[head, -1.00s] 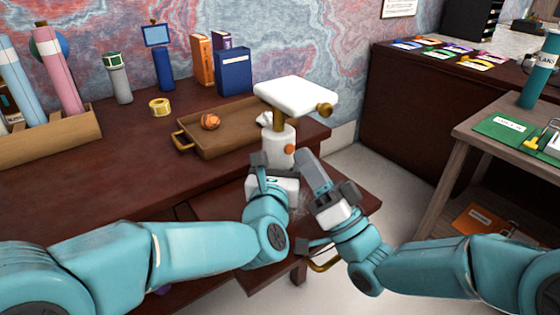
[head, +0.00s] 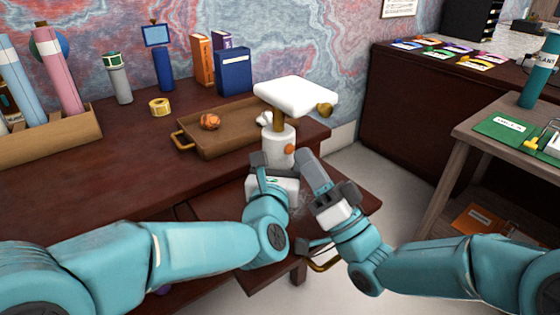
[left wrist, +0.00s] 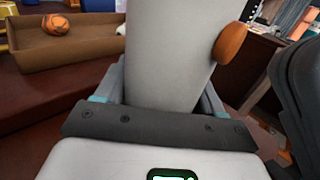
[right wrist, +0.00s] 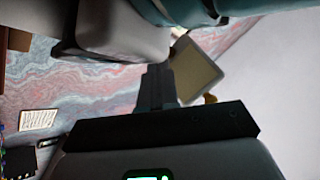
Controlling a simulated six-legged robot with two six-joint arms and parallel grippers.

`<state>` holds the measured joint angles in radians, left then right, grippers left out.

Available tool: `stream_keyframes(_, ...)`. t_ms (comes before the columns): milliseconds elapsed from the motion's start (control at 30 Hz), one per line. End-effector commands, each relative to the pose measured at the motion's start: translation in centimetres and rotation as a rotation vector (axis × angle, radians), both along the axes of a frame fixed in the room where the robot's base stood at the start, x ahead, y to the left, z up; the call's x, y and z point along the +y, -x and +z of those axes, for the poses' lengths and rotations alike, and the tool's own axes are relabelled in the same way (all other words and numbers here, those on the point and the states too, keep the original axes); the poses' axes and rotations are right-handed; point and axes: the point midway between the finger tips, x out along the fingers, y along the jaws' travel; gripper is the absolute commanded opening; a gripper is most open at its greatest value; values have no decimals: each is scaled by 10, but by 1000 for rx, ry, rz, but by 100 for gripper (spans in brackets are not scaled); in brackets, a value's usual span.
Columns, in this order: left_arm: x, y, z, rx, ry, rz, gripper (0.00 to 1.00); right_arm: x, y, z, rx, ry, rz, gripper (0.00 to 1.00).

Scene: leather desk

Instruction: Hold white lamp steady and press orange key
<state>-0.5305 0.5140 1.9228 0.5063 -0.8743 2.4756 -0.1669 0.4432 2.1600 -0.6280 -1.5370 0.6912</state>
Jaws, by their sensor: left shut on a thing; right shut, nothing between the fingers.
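The white lamp (head: 278,140) stands upright at the desk's right end, with a flat white head (head: 295,91) on a brass stem. The round orange key (head: 290,149) is on the right side of its base; it also shows in the left wrist view (left wrist: 230,43). My left gripper (head: 273,162) is shut on the lamp's white base (left wrist: 165,50), from the front. My right gripper (head: 306,154) is shut and empty, its tips just right of the key with a small gap seeming to remain. The right wrist view shows the shut fingers (right wrist: 158,88) and the lamp head (right wrist: 197,70).
A brown tray (head: 215,149) with an orange ball (head: 210,121) lies left of the lamp. A yellow tape roll (head: 160,107), a blue box (head: 233,72) and a wooden holder (head: 50,140) are farther left. Open floor lies right of the desk.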

Motion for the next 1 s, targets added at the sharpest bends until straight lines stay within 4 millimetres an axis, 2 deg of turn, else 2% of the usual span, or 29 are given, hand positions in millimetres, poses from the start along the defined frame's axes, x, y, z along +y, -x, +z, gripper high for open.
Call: stream_keyframes(1000,0,0,0,-1,0,0,19,5,-7,0,1,0,-1,0)
